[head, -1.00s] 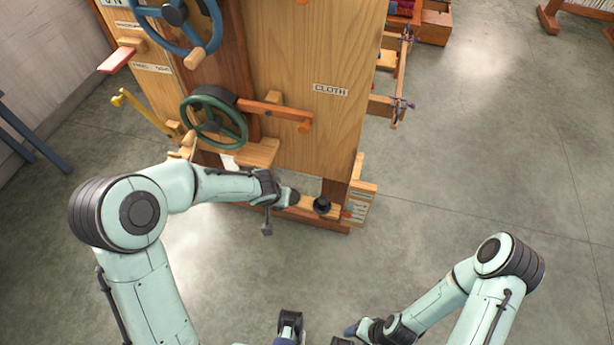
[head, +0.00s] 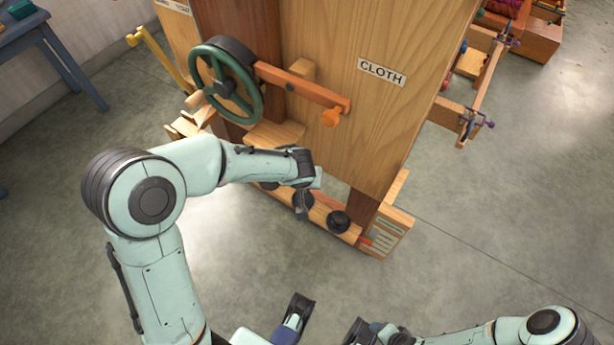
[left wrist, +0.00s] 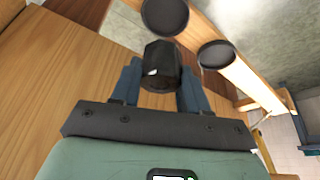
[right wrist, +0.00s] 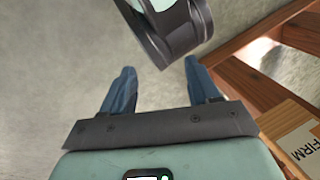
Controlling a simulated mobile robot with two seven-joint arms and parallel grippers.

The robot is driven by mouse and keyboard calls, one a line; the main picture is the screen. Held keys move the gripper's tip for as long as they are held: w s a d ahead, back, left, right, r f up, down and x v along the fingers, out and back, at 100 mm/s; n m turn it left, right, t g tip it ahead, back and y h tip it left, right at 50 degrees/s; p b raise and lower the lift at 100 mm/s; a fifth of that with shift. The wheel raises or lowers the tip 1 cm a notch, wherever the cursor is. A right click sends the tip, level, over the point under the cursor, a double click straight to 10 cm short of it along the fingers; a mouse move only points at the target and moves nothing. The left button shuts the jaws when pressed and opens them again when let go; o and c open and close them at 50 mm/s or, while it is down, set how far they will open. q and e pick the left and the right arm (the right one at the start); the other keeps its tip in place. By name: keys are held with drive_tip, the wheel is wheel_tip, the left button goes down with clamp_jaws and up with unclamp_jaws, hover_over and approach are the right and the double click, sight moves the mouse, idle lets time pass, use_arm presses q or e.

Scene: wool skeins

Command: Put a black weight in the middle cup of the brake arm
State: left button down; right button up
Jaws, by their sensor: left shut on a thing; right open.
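My left gripper (left wrist: 158,72) is shut on a black weight (left wrist: 162,58), a dark faceted block between its blue fingers. Two round black cups, one at the top edge (left wrist: 165,17) and one beside it (left wrist: 215,54), lie just beyond the weight along a pale wooden arm (left wrist: 255,88). The weight is apart from the right-hand cup. In the head view, my left gripper (head: 304,190) hangs over the low wooden arm, left of a dark round cup (head: 339,221). My forearm and hand hide part of the arm. My right gripper (right wrist: 160,68) is open and empty.
A tall wooden cabinet marked CLOTH (head: 382,72) stands behind the arm, with a green handwheel (head: 226,82) and an orange lever (head: 300,88). A lined card (head: 385,238) is at the arm's right end.

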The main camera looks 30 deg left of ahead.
use_arm(q)
drive_tip(key=shift+s+f, duration=0.1)
drive_tip(key=shift+f, duration=0.3)
wheel_tip(320, 180, down, 4)
drive_tip(key=b, duration=0.2)
drive_tip(key=shift+f+b, duration=0.1)
drive_tip(key=shift+b, duration=0.25)
drive_tip(key=shift+f+b, duration=0.35)
drive_tip(key=shift+f, duration=0.25)
use_arm(e)
drive_tip(key=w+d+f+t+h, duration=0.1)
drive_tip(key=w+d+f, duration=0.2)
drive_tip(key=w, duration=0.2)
drive_tip(key=shift+w+f+t, duration=0.15)
drive_tip(key=shift+f+t, duration=0.15)
drive_tip(key=shift+f, duration=0.1)
use_arm(q)
drive_tip(key=shift+f+b, duration=0.45)
drive_tip(key=shift+b, duration=0.1)
use_arm(e)
drive_tip(key=shift+f, duration=0.7)
